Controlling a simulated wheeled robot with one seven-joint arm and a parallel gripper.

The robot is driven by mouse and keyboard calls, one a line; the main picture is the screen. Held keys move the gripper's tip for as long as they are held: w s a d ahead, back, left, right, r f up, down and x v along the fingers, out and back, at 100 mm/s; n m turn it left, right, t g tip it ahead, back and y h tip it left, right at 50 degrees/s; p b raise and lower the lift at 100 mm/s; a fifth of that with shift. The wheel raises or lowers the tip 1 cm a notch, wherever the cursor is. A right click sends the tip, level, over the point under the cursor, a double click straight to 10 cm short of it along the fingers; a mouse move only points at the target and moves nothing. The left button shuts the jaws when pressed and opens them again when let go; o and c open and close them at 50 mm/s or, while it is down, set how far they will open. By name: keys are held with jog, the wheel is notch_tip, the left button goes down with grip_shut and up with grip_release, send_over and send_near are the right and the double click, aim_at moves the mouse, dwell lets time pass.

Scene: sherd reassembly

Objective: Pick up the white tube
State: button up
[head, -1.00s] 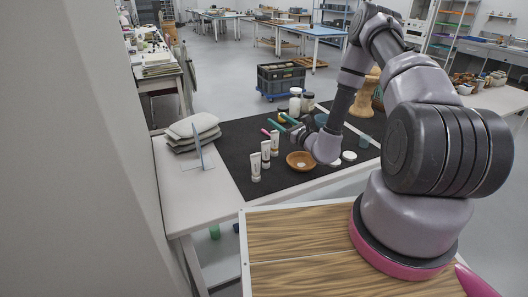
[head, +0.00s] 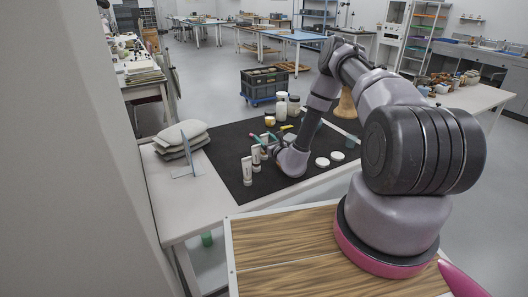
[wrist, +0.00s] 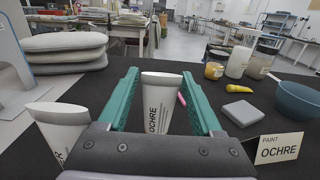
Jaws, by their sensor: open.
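A white tube lettered OCHRE (wrist: 158,95) stands between the two teal fingers of my gripper (wrist: 164,100) in the wrist view. My gripper is open, with a finger on each side of the tube; I cannot tell whether either touches it. A second white tube (wrist: 60,128) stands at the left, outside the fingers, its lettering partly hidden. In the head view, white tubes stand in a row on the dark mat, the nearest (head: 247,170) at the front left. My gripper (head: 264,141) is at the row there, and my wrist partly hides that area.
A grey square block (wrist: 243,112), a PAINT OCHRE card (wrist: 278,149), a teal bowl (wrist: 300,101) and a yellow object (wrist: 263,87) lie to the right. Jars (wrist: 238,62) stand behind. Stacked grey cushions (wrist: 64,42) are at the left.

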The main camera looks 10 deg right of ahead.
jog(key=shift+x, duration=1.4)
jog(key=shift+d, duration=0.1)
grip_shut()
notch_tip(320, 180, up, 10)
